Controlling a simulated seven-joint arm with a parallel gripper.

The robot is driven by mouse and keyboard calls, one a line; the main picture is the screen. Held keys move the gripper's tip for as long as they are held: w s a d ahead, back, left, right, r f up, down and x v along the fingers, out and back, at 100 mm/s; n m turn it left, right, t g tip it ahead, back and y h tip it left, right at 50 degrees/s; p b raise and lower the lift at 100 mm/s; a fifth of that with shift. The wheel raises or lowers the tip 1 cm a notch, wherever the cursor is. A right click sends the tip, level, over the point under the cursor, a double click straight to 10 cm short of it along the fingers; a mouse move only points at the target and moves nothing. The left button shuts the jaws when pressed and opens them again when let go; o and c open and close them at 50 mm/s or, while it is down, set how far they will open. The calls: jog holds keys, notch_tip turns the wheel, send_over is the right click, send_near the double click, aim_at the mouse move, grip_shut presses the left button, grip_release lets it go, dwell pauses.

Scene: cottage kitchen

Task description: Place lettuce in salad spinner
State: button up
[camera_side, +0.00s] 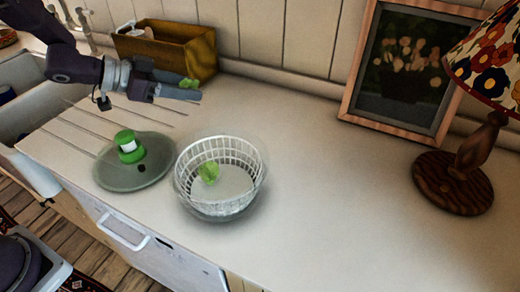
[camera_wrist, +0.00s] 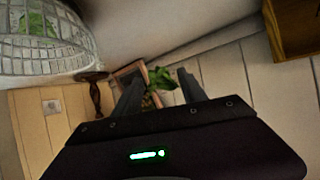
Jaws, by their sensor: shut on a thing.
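The salad spinner (camera_side: 258,186), a white slatted basket in a clear bowl, stands on the counter in the side view. One piece of lettuce (camera_side: 209,172) lies inside it. My gripper (camera_side: 190,90) is above the back left of the counter, up and left of the spinner, shut on another green lettuce leaf (camera_side: 189,83). In the wrist view the held leaf (camera_wrist: 161,77) shows between the two fingers (camera_wrist: 160,90). The basket (camera_wrist: 40,55) is at the upper left there, with green leaf inside. The fingers partly hide the held leaf.
The spinner's clear lid (camera_side: 137,176) with a green knob lies left of the bowl. A wooden box (camera_side: 165,52) stands against the back wall near my gripper. A framed picture (camera_side: 405,70) and lamp (camera_side: 455,180) stand at right. Counter between spinner and lamp is clear.

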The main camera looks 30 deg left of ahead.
jog(key=w+d+f+m+g+h, duration=0.2)
jog(key=w+d+f+m, duration=0.1)
jog(key=w+d+f, duration=0.15)
jog(key=shift+h, duration=0.3)
jog(key=f, duration=0.9)
jog(key=shift+d, duration=0.35)
jog(key=o, duration=0.8)
jog(key=shift+f, duration=0.1)
jog(key=shift+c, duration=0.2)
